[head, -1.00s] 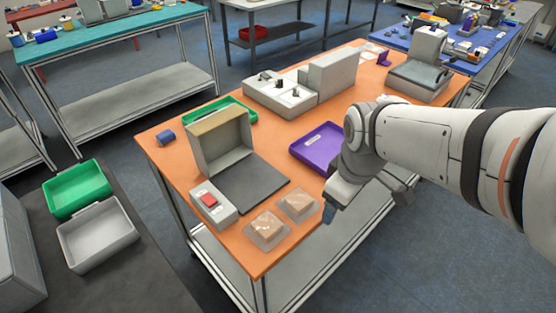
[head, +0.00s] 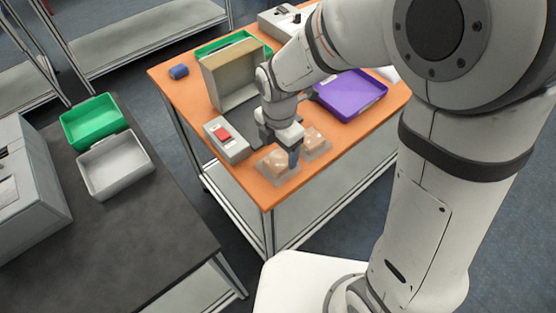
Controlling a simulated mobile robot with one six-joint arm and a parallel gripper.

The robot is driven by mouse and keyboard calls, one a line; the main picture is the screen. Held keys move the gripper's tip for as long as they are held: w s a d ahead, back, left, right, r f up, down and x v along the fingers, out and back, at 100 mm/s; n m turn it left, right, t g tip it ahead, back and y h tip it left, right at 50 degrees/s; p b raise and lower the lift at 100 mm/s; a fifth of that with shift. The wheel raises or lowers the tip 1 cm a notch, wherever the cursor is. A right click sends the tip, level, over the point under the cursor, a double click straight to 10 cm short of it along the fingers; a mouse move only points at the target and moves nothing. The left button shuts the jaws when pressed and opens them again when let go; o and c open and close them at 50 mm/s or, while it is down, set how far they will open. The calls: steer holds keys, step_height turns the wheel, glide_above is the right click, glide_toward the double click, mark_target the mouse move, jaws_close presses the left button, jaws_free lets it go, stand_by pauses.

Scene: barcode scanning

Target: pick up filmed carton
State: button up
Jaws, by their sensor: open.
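Two small tan cartons in clear film lie at the near end of the orange table. The left filmed carton (head: 276,168) is partly hidden behind my gripper, and the right filmed carton (head: 315,143) is beside it. My gripper (head: 285,155) points down over the left filmed carton, its near finger in front of the gap between the two. The jaws are open with nothing seen held. I cannot tell whether the fingers touch the film.
A grey box with a red button (head: 224,136) stands left of the cartons. An upright open-fronted grey scanner housing (head: 233,78) is behind. A purple tray (head: 350,95) lies right. Green (head: 92,121) and grey (head: 113,164) bins sit on the dark left table.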

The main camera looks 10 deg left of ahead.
mark_target(278, 160)
step_height(278, 160, down, 5)
steer(key=shift+r+p, duration=0.1)
steer(key=shift+p, duration=0.25)
steer(key=c, duration=1.1)
